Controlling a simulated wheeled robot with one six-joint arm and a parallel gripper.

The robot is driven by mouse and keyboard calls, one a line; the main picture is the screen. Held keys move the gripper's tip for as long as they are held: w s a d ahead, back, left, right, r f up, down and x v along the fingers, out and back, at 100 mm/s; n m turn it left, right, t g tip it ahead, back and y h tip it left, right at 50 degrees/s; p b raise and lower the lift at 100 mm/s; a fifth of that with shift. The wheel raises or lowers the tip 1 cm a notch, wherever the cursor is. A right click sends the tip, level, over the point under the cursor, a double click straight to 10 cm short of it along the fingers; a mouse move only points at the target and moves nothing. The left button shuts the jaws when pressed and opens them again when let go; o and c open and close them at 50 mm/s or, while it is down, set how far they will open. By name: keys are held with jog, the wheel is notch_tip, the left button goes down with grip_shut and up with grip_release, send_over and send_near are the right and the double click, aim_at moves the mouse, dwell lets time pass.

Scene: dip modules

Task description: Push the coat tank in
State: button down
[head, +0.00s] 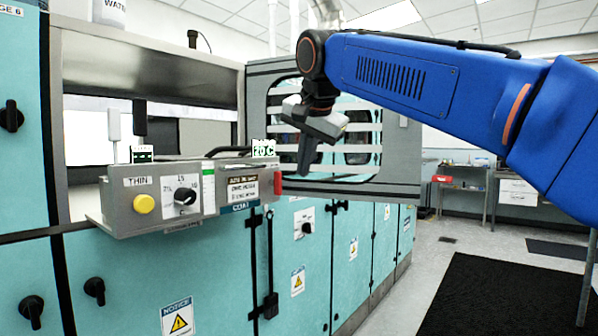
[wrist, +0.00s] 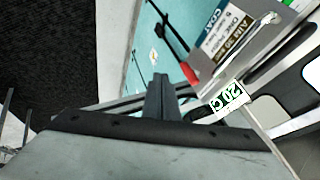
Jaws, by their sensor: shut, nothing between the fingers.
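The coat tank (head: 185,192) is a grey metal box whose front carries a yellow button, a black dial, a red piece and a "COAT" label. It sticks out from the opening of the teal cabinet. Its labelled front end shows upside down at the upper right of the wrist view (wrist: 240,35). My gripper (head: 306,172) is shut and empty, pointing down to the right of the tank and apart from it in the head view. Its closed fingers also show in the wrist view (wrist: 160,88). The back of the tank is partly hidden inside the cabinet.
A grey slotted door panel (head: 362,185) stands behind my gripper. A "20 C" display (head: 264,149) sits by the tank's right end. Teal cabinets (head: 345,265) with black handles run below.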

jog(key=w+a+f, duration=0.4)
jog(key=w+f, duration=0.2)
jog(key=w, duration=0.1)
jog(key=shift+w+a+f, duration=0.15)
jog(key=shift+w+f, duration=0.05)
jog(key=shift+f, duration=0.2)
dwell(0.3)
